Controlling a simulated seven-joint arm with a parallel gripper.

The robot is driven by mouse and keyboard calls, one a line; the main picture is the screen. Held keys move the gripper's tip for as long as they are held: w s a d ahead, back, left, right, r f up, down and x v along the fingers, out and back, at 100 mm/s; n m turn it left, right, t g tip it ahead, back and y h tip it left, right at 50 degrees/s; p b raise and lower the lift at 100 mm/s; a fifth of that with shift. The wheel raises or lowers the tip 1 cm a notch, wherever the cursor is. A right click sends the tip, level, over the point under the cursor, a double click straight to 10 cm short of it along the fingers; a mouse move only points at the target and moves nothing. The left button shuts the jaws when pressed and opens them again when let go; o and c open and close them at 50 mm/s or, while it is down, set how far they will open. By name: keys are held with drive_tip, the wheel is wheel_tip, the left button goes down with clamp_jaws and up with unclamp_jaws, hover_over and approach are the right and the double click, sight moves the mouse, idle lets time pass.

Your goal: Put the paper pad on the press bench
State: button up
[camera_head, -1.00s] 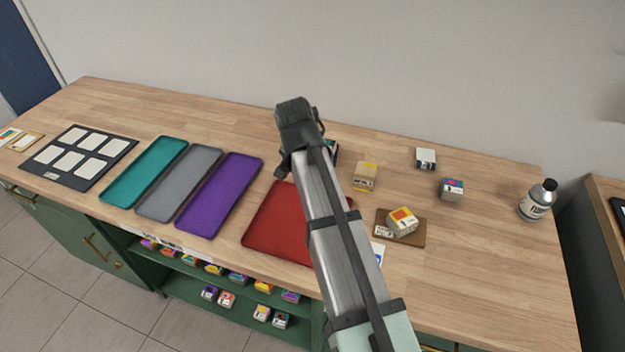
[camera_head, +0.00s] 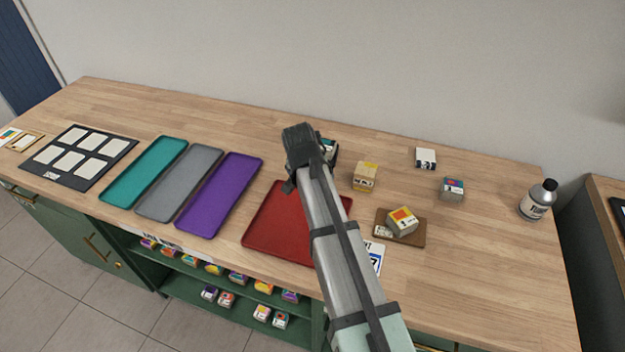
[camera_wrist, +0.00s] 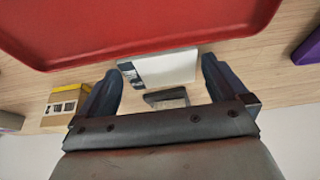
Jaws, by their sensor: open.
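A pale block with a dark patterned end, perhaps the paper pad (camera_wrist: 170,68), lies between the open fingers of my gripper (camera_wrist: 160,88) in the wrist view; I cannot tell whether they touch it. In the head view my gripper (camera_head: 290,188) is low over the wooden worktop (camera_head: 480,270), behind the red tray (camera_head: 268,225). The block (camera_head: 332,150) shows there only in part, behind my gripper. I cannot tell which surface is the press bench; another wooden top (camera_head: 605,205) shows at the right edge.
A yellow-wrapped block (camera_head: 365,177) stands close to my gripper. Teal, grey and purple trays (camera_head: 220,195) lie left.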

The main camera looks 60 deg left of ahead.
drive_tip(key=shift+c, duration=0.5)
drive_tip(key=c, duration=0.9)
drive_tip(key=shift+o, duration=0.2)
drive_tip(key=shift+r, duration=5)
drive_tip(key=s+d+n, duration=0.2)
drive_tip(key=d, duration=0.4)
drive_tip(key=w+d+r+m+t+h, duration=0.15)
drive_tip(key=w+d+m, duration=0.25)
drive_tip(key=w+d, duration=1.4)
drive_tip(key=w+d+r+m, duration=0.2)
drive_tip(key=w+d+m, duration=0.2)
drive_tip(key=w+d, duration=1.3)
drive_tip(key=w+d+r+m+h, duration=0.1)
drive_tip(key=w+d+m, duration=0.1)
drive_tip(key=d, duration=1)
drive_tip(key=w+d+r+m+h, duration=0.1)
drive_tip(key=w+d, duration=0.3)
drive_tip(key=d, duration=0.8)
drive_tip(key=w+d+m+h, duration=0.1)
drive_tip(key=w+d+m, duration=0.2)
drive_tip(key=d, duration=0.9)
drive_tip(key=shift+w+d+r, duration=0.4)
drive_tip(key=shift+w, duration=0.15)
